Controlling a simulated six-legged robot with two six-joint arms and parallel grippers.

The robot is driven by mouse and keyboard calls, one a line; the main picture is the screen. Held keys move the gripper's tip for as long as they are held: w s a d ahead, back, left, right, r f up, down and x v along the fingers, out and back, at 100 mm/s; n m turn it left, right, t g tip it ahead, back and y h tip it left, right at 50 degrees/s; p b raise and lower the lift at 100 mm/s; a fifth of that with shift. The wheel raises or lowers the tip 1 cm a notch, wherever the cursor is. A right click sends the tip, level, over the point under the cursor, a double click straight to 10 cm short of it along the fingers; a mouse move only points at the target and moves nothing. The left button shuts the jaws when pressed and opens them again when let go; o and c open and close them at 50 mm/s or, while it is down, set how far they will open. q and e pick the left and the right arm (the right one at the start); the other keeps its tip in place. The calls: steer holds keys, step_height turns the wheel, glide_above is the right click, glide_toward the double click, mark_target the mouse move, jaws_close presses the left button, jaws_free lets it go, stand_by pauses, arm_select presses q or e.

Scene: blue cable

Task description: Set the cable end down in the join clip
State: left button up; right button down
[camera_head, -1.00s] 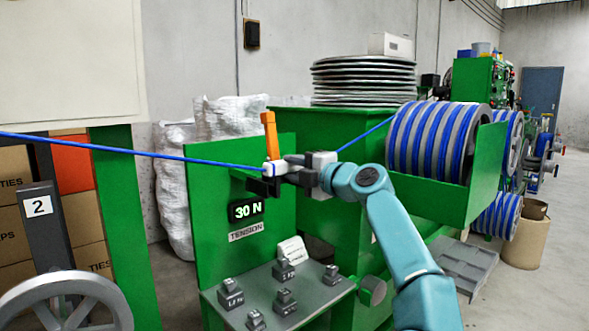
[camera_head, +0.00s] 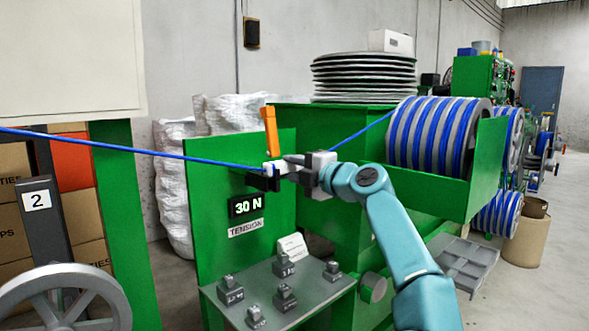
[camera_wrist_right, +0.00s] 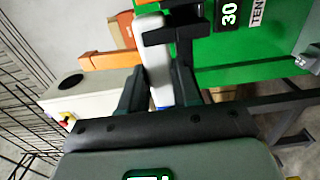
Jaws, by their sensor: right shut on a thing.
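The blue cable (camera_head: 120,147) runs from the left edge to the join clip, a small white piece (camera_head: 272,167) with an upright orange lever (camera_head: 270,131) on a dark bracket. Another blue length (camera_head: 362,130) comes down from the reel behind my right gripper (camera_head: 284,169). That gripper is shut at the clip. In the right wrist view, a white body (camera_wrist_right: 154,62) stands between its dark fingers, with a bit of blue (camera_wrist_right: 165,97) low between them. The fingers hide how the cable end sits in the clip. My left gripper is out of view.
A green panel (camera_head: 205,190) with a "30 N" tension display (camera_head: 245,206) stands below the clip. Several grey weights (camera_head: 285,298) rest on a shelf in front. A spoked wheel (camera_head: 65,298) is at lower left, and the cable reel (camera_head: 438,138) is at right.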

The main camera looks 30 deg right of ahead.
steer(key=shift+f+b, duration=0.3)
steer(key=shift+f, duration=0.05)
steer(key=c, duration=0.7)
jaws_free()
steer(key=shift+c, duration=0.2)
